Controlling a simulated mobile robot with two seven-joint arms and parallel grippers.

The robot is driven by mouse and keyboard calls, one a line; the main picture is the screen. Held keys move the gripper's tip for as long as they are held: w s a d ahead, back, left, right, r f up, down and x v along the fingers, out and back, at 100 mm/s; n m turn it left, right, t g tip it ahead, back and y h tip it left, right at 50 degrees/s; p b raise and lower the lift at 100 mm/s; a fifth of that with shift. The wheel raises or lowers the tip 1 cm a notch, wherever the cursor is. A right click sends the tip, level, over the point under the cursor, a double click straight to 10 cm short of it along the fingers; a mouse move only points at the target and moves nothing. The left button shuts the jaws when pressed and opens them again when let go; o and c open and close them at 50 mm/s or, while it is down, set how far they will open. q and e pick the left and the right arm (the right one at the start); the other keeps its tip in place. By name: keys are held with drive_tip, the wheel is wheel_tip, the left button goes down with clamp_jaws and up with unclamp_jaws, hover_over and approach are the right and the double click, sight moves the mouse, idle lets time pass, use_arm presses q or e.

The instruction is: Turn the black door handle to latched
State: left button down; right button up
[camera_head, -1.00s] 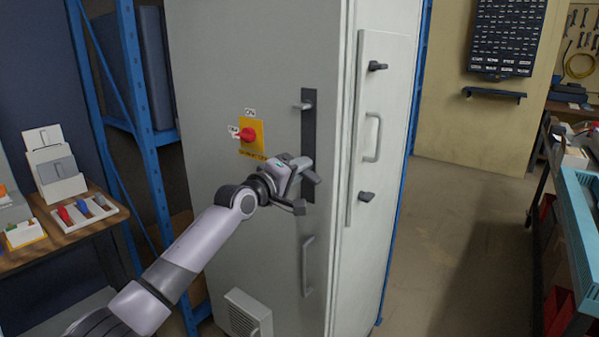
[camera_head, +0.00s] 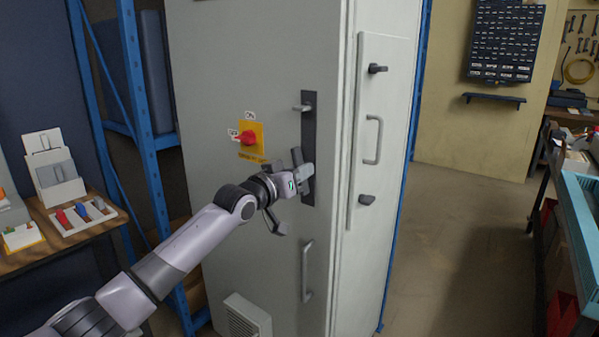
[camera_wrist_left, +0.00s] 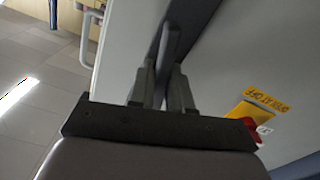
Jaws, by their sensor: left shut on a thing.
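The black door handle (camera_head: 297,157) is on the dark vertical plate (camera_head: 308,130) of the grey cabinet door. Only its end shows above my left gripper (camera_head: 303,177), which covers the rest in the head view. In the left wrist view, my gripper fingers (camera_wrist_left: 161,88) are shut on the handle, a dark bar (camera_wrist_left: 171,42) running up between them. The handle looks close to in line with the plate, slightly tilted. Whether it is fully latched cannot be told. My right gripper is not in view.
A red switch on a yellow plate (camera_head: 250,138) is on the door left of the handle; it also shows close by in the left wrist view (camera_wrist_left: 246,125). A grey pull handle (camera_head: 307,270) is below. Blue shelving (camera_head: 140,110) stands left. Floor at right is clear.

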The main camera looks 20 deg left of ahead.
use_arm(q)
drive_tip(key=shift+m, duration=1.5)
drive_tip(key=c, duration=1.1)
unclamp_jaws()
drive_tip(key=shift+c, duration=0.2)
drive_tip(key=shift+s, duration=0.1)
drive_tip(key=v, duration=0.7)
